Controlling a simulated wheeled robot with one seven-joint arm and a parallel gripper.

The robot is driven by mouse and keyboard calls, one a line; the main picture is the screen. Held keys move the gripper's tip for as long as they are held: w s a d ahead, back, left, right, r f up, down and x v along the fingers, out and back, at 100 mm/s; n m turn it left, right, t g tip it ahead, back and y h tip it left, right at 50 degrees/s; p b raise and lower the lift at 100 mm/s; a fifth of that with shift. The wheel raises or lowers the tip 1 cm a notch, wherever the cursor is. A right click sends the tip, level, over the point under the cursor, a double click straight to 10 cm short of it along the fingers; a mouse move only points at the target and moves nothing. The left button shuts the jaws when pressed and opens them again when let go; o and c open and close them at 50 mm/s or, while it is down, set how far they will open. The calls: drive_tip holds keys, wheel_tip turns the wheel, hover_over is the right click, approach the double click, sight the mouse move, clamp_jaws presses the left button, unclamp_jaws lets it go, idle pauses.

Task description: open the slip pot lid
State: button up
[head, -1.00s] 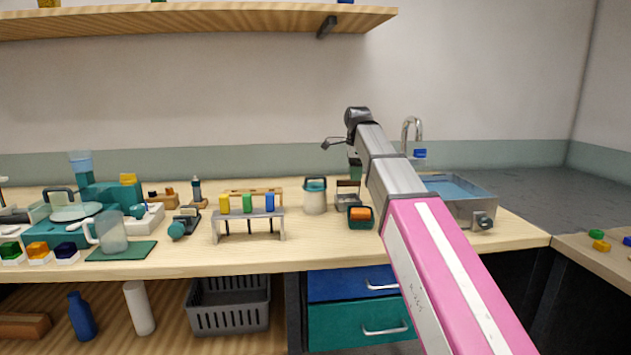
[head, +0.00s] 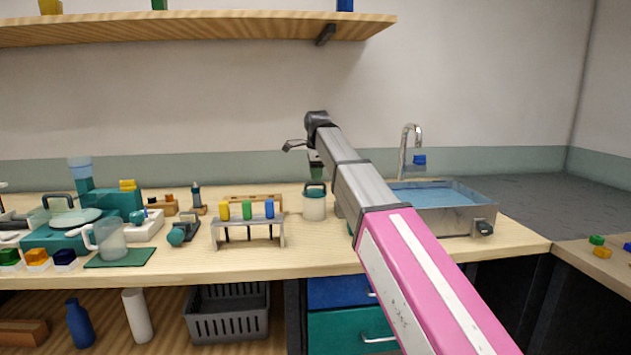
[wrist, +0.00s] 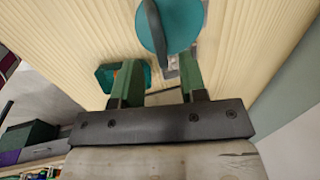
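The slip pot (head: 314,207) is a pale jar on the counter, left of the sink. Its teal lid (head: 316,186) with a dark arched handle sits on top and looks closed. In the wrist view the round teal lid (wrist: 180,22) is at the top, with the dark handle (wrist: 154,32) standing across it. My gripper (wrist: 160,68) shows two green fingers spread apart with nothing between them, just short of the lid. In the head view my gripper (head: 316,163) is above and behind the pot, partly hidden by my wrist.
A rack with coloured blocks (head: 247,222) stands left of the pot. The sink (head: 452,215) and faucet (head: 410,145) are to the right. A teal box (wrist: 115,76) lies near one finger in the wrist view. A shelf (head: 200,22) hangs above.

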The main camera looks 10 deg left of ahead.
drive_tip(key=shift+w+a+f, duration=0.1)
drive_tip(key=shift+w+f, duration=0.05)
drive_tip(key=shift+f, duration=0.6)
drive_tip(key=shift+w+f, duration=0.15)
drive_tip(key=shift+f, duration=0.6)
clamp_jaws()
drive_tip(key=shift+w, duration=0.1)
